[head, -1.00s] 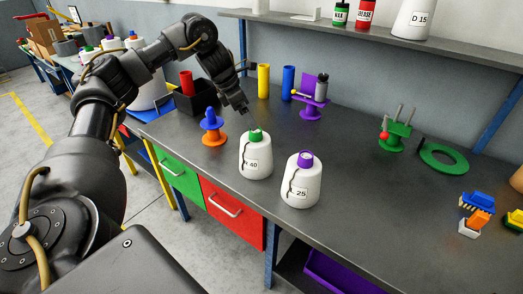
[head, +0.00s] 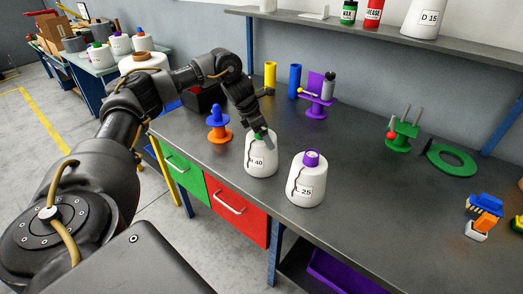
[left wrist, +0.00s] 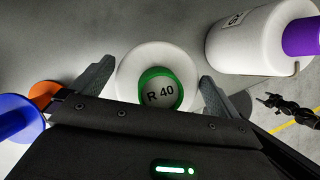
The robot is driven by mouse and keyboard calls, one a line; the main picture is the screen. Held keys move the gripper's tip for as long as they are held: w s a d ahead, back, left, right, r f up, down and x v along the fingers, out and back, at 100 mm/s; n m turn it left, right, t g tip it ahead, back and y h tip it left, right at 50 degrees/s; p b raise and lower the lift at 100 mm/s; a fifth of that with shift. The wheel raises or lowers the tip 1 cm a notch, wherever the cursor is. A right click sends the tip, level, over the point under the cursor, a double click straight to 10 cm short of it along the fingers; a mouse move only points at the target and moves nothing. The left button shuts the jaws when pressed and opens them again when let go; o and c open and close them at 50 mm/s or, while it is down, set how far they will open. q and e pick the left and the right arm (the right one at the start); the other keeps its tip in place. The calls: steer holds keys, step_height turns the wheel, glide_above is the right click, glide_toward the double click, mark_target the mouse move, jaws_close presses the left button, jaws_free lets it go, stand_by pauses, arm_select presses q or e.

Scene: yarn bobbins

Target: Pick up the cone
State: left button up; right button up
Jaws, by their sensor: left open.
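A white yarn cone with a green top and a label reading 40 (head: 261,162) stands upright on the dark workbench. My left gripper (head: 262,132) is just above its green top. In the left wrist view the cone's green tip, marked R 40 (left wrist: 160,90), lies between the two open fingers (left wrist: 155,85), with a gap on each side. A second white cone with a purple top and a label reading 25 (head: 306,180) stands to the right; it also shows in the left wrist view (left wrist: 245,40). My right gripper is not in view.
A blue and orange spindle (head: 218,125) stands left of the cones. A purple stand (head: 320,98) and a yellow cylinder (head: 270,75) are behind. A green stand (head: 400,135) and a green ring (head: 452,159) lie right. The bench middle is clear.

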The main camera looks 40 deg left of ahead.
arm_select(q)
steer(key=shift+f, duration=0.1)
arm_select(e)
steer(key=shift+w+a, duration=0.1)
arm_select(q)
steer(key=c, duration=0.4)
steer(key=shift+w, duration=0.1)
steer(key=c, duration=1.1)
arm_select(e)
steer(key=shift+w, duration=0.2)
